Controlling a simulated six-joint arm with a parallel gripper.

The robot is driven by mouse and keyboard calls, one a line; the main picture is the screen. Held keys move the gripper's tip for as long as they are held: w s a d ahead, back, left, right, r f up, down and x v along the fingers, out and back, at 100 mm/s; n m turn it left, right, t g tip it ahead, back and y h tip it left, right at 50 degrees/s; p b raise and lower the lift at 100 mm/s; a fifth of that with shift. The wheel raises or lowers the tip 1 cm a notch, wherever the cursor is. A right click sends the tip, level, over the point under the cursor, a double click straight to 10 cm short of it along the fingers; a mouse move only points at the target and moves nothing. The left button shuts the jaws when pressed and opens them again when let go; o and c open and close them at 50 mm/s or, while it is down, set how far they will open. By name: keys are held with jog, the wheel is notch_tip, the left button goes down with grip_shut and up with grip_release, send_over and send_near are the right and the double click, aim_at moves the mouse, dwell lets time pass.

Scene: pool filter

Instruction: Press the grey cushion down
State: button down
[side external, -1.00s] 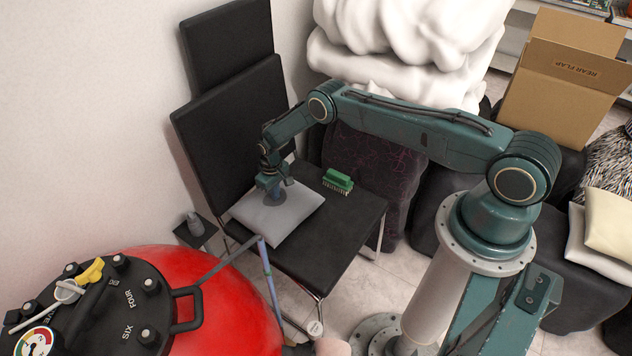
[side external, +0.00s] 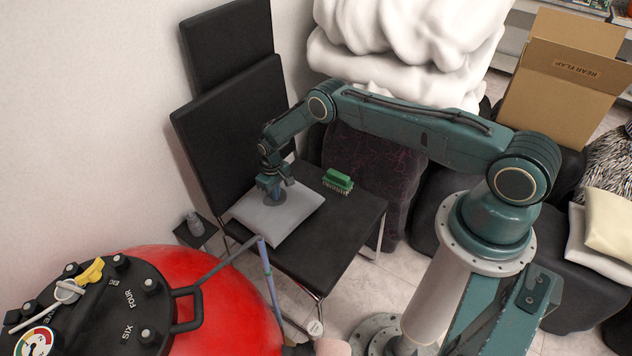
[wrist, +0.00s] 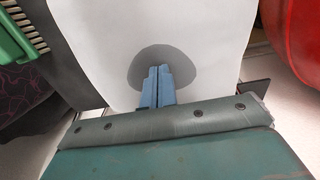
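The grey cushion (side external: 284,222) lies on the black seat of a chair, and it fills the upper middle of the wrist view (wrist: 205,30). My gripper (side external: 272,199) points down at the cushion's middle. In the wrist view its two blue fingers (wrist: 157,72) are together with nothing visible between them. A dark grey round patch surrounds the fingertips on the cushion. The tips appear to touch the cushion there, and I cannot tell how deep they press.
A green brush (side external: 338,181) lies on the black chair seat (side external: 335,235) beside the cushion. The black chair backrest (side external: 235,115) stands behind. A red tank (side external: 225,310) with a black lid is at the front left. A small grey object (side external: 194,224) sits left of the chair.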

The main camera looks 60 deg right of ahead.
jog(key=shift+w+r, duration=0.15)
jog(key=shift+r, duration=3.35)
jog(key=shift+r, duration=0.1)
notch_tip(320, 180, up, 14)
jog(key=shift+f, duration=0.2)
jog(key=shift+r, duration=0.15)
